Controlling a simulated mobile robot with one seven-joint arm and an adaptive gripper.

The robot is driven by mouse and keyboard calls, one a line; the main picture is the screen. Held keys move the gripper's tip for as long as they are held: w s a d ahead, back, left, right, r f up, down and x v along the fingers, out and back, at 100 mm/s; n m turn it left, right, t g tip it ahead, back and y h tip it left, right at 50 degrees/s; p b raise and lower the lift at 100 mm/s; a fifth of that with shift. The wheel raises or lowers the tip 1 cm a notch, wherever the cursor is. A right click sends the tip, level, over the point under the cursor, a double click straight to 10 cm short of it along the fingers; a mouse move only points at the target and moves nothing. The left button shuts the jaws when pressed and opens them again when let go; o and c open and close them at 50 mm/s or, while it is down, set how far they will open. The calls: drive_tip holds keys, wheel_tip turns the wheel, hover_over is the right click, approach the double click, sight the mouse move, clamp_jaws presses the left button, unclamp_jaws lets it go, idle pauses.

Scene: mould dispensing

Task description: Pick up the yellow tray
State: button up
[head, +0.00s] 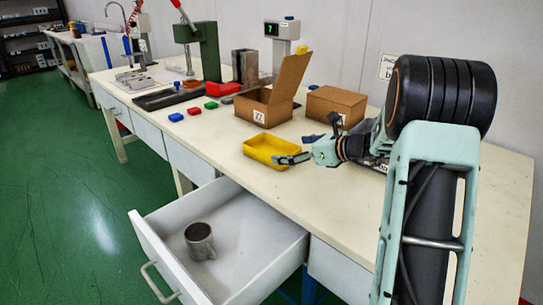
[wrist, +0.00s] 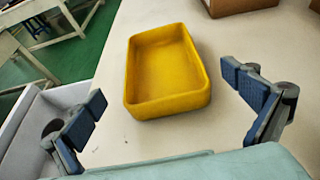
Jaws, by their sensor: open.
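The yellow tray (head: 262,151) is a shallow, empty rectangular tray resting on the cream tabletop, in front of the open cardboard box. In the wrist view the yellow tray (wrist: 165,75) lies ahead of my gripper (wrist: 178,115), roughly centred between the two blue-padded fingers. The fingers are spread wide, with nothing between them. In the head view my gripper (head: 312,147) is at the right end of the tray, and one finger overlaps the tray's right edge in the picture. I cannot tell whether it touches.
An open drawer (head: 285,246) with a metal mug (head: 200,241) juts out below the table. An open cardboard box (head: 266,105) and a closed box (head: 335,104) stand behind the tray.

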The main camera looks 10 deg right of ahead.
drive_tip(key=b, duration=0.2)
approach(261, 150)
drive_tip(key=x, duration=0.4)
drive_tip(key=shift+w+f, duration=0.15)
drive_tip(key=shift+w+a, duration=0.3)
drive_tip(key=shift+w, duration=0.1)
drive_tip(key=c, duration=1.3)
